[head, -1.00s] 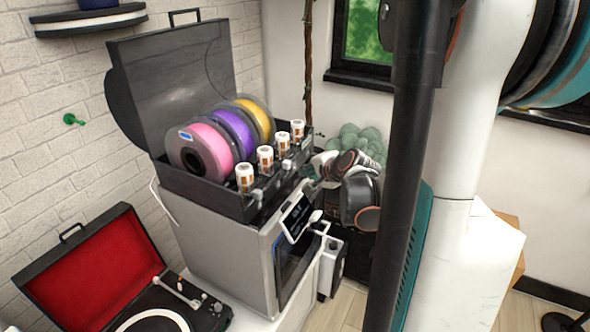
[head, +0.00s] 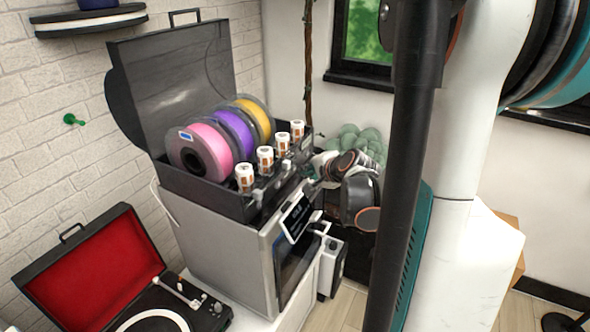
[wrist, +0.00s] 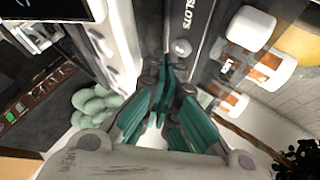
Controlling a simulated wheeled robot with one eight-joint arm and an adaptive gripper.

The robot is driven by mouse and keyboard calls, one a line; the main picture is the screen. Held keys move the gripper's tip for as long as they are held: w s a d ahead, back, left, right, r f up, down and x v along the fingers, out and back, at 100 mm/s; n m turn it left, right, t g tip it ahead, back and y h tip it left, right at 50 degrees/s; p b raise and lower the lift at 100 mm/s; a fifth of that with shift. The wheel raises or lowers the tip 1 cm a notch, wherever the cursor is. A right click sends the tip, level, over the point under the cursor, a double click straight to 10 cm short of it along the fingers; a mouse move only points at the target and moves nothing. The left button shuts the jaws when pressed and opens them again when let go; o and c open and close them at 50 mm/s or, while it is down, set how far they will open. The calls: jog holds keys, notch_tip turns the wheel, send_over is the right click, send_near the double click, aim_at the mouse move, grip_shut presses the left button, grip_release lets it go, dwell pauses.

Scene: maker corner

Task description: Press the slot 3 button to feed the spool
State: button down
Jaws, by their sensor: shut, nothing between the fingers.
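The open black spool box (head: 205,192) sits on a grey printer (head: 228,255) and holds a pink, a purple and a yellow spool (head: 254,118). In the wrist view, a round pale button (wrist: 181,48) lies on the dark front panel, beside lettering that reads "SLOT" and a last character I cannot read surely. My gripper (wrist: 168,78) has its teal fingers shut, with nothing between them. The tips are close to the button; I cannot tell whether they touch. In the head view, my gripper (head: 314,183) is at the box's front right side, partly hidden.
Several white-capped canisters (head: 265,158) line the box's front edge, near the fingers. A tilted screen (head: 297,213) is on the printer's front below. A record player with red lid (head: 92,270) stands at left. Green rounded foliage (head: 362,140) is behind my wrist.

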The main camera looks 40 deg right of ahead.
jog(key=shift+w, duration=0.1)
jog(key=shift+w+a, duration=0.15)
jog(key=shift+w, duration=0.3)
dwell(0.6)
jog(key=shift+s, duration=0.55)
jog(key=s+d, duration=0.2)
jog(key=s, duration=0.3)
jog(key=shift+s+d, duration=0.3)
dwell(0.3)
dwell(0.7)
